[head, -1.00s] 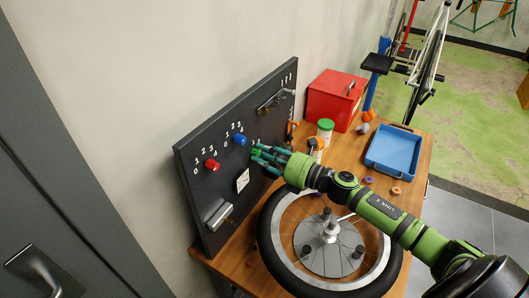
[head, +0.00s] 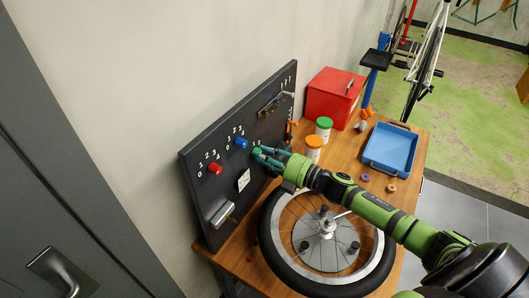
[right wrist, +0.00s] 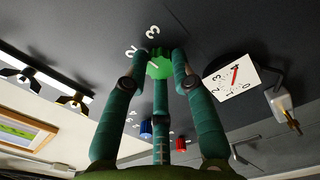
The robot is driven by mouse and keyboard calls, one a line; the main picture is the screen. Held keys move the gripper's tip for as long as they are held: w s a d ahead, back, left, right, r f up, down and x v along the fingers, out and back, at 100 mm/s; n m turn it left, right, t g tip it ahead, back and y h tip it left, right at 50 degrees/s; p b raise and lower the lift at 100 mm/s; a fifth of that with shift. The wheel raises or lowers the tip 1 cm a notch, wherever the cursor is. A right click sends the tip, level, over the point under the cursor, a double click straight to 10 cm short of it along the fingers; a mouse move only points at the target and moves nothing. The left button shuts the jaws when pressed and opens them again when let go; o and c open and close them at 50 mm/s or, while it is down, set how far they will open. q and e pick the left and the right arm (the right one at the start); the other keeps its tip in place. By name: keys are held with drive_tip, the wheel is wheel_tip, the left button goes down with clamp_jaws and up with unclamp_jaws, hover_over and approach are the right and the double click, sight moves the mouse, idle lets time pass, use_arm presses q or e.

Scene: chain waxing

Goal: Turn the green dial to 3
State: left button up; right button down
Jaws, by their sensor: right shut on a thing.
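The green dial (right wrist: 160,66) is on the dark upright panel (head: 200,185). In the right wrist view the fingers (right wrist: 160,75) touch the dial from several sides. In the head view the fingers mostly hide it. A card (right wrist: 232,80) with numbers and a red line is on the panel near the dial. My left gripper is not in view.
A blue dial (head: 241,143) and a red dial (head: 215,168) sit left of my fingers on the panel. A metal latch (head: 222,213) is below. A bicycle wheel (head: 275,270) lies under my right arm. Jars, a red box (head: 330,98) and a blue tray (head: 372,160) stand farther back.

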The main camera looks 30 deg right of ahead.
drive_tip(key=m, duration=0.2)
drive_tip(key=m+p, duration=0.1)
drive_tip(key=m, duration=0.1)
drive_tip(key=shift+w+d+r, duration=0.2)
drive_tip(key=shift+r, duration=0.15)
drive_tip(key=shift+f+m+p, duration=0.15)
drive_tip(key=shift+m+p, duration=0.45)
drive_tip(key=shift+m, duration=0.8)
drive_tip(key=shift+s, duration=0.1)
drive_tip(key=c, duration=1)
unclamp_jaws()
drive_tip(key=shift+f, duration=0.2)
